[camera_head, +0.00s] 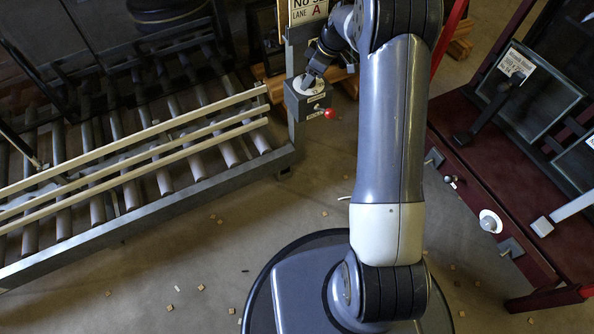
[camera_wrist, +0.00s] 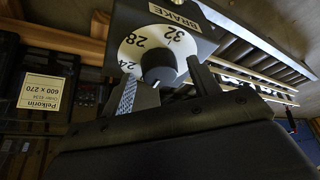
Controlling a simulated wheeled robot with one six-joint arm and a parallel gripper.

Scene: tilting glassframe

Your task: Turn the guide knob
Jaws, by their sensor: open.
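The guide knob (camera_wrist: 159,60) is a dark round knob at the centre of a white dial (camera_wrist: 130,50) marked 24, 28 and 32. In the head view the white dial (camera_head: 299,83) sits on a grey box (camera_head: 297,105) on a post at the conveyor's end. My gripper (camera_wrist: 166,86) is open, with one finger on each side of the knob's near part. I see a gap beside the knob, and whether either finger touches it I cannot tell. In the head view my gripper (camera_head: 313,76) is over the dial and partly hides it; the knob cannot be made out there.
A red ball-ended lever (camera_head: 329,113) sticks out beside the box, near a BRAKE label (camera_wrist: 174,14). The roller conveyor (camera_head: 150,205) with cream guide rails (camera_head: 140,148) lies left. A dark red bench (camera_head: 480,185) with framed panels stands right. Small wooden bits litter the floor.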

